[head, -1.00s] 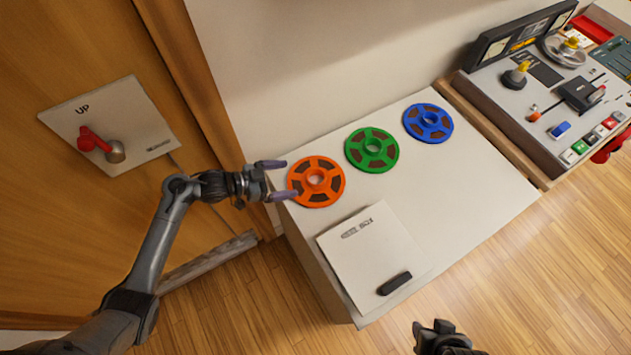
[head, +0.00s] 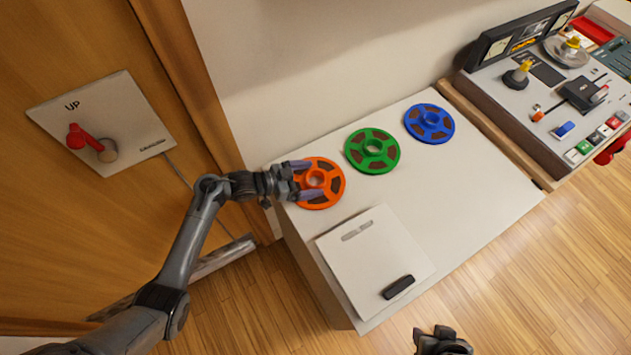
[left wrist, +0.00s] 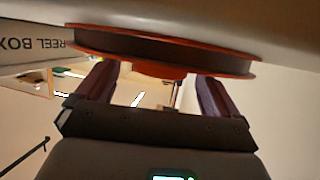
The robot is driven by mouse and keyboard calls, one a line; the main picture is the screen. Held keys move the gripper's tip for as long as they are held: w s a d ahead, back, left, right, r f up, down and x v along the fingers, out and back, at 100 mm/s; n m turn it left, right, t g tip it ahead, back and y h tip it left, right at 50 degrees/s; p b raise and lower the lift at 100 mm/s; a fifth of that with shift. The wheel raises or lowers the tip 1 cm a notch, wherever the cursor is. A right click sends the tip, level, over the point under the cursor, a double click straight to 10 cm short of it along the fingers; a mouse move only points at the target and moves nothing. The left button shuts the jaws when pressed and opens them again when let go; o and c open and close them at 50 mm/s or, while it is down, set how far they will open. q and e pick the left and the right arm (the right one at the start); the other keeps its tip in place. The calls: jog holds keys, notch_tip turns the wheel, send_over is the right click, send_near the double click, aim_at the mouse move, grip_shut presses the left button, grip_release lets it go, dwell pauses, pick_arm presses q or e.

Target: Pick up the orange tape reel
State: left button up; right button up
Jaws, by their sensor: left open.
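The orange tape reel (head: 335,184) lies flat at the left end of the white cabinet top. My left gripper (head: 312,180) is open, with its purple fingers reaching over the reel's left part in the head view. In the left wrist view the reel (left wrist: 160,44) spans the space in front of the two parted fingers (left wrist: 158,90). Its orange hub shows between them. I cannot tell whether the fingers touch the reel. My right gripper (head: 440,340) shows only partly at the bottom edge, apart from the cabinet; its jaws are unclear.
A green reel (head: 372,150) and a blue reel (head: 429,123) lie in a row to the right. A white reel box (head: 375,255) with a black handle is near the front. The tape machine (head: 560,90) stands at right. A lever panel (head: 100,125) is at left.

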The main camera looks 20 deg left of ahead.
pick_arm(q)
jog(key=shift+r, duration=0.1)
jog(key=c, duration=1.4)
jog(key=shift+r, duration=0.55)
jog(key=r, duration=0.1)
jog(key=r+p, duration=0.2)
jog(key=shift+d+r, duration=0.25)
jog(key=shift+r, duration=0.1)
jog(key=shift+w+d+r+p, duration=0.3)
jog(key=shift+d+r, duration=0.75)
jog(key=shift+d, duration=0.8)
jog(key=shift+w+d+r+p, duration=0.35)
jog(key=shift+d+r, duration=0.7)
jog(key=shift+d, duration=0.75)
jog(key=shift+w+d+r+p, duration=0.3)
jog(key=shift+d+r, duration=0.75)
jog(key=shift+d, duration=0.8)
